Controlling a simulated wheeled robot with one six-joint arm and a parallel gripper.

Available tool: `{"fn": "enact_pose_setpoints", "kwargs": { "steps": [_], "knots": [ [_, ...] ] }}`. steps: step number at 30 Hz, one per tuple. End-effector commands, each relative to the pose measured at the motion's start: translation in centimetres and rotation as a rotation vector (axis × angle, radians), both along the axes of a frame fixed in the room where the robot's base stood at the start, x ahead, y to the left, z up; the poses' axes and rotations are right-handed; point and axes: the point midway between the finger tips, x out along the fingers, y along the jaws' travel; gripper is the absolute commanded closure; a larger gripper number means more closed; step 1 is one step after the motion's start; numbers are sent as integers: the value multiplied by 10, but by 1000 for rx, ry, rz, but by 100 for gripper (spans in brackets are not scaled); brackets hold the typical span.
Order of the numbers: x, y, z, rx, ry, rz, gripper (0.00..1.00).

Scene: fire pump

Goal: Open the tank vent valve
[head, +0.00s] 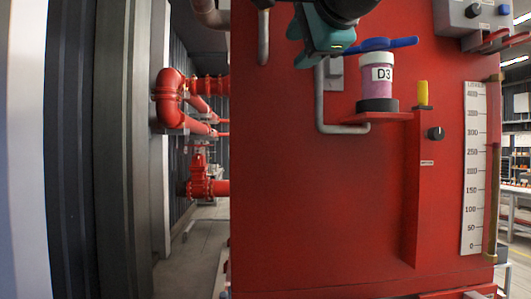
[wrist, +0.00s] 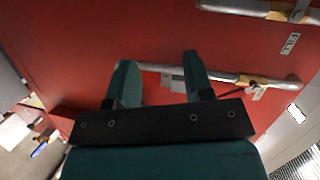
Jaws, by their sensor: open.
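My gripper (head: 318,32) is at the top of the head view, in front of the red tank (head: 310,190). In the wrist view its two teal fingers (wrist: 158,68) are apart, with nothing clearly held between them. Beyond the fingertips a grey pipe (wrist: 228,76) runs along the red surface to a brass-coloured valve fitting (wrist: 256,80) with a small tag. A second pipe with a brass fitting (wrist: 278,14) and a tag (wrist: 290,43) is at the upper right. A blue lever (head: 388,43) shows right of my gripper in the head view. I cannot tell which one is the vent valve.
A pink jar marked D3 (head: 377,82) stands on a red shelf (head: 392,116) close below my gripper. A yellow piece (head: 423,92), black knob (head: 436,133) and level scale (head: 474,170) are to the right. Red pipes (head: 172,98) are at left.

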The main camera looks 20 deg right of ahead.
Motion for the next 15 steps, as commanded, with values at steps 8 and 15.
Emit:
{"fn": "enact_pose_setpoints", "kwargs": {
  "steps": [8, 15],
  "knots": [
    [11, 22, -54, -221, 102, 119, 53],
    [15, 38, -103, -396, 187, 236, 53]
  ]
}}
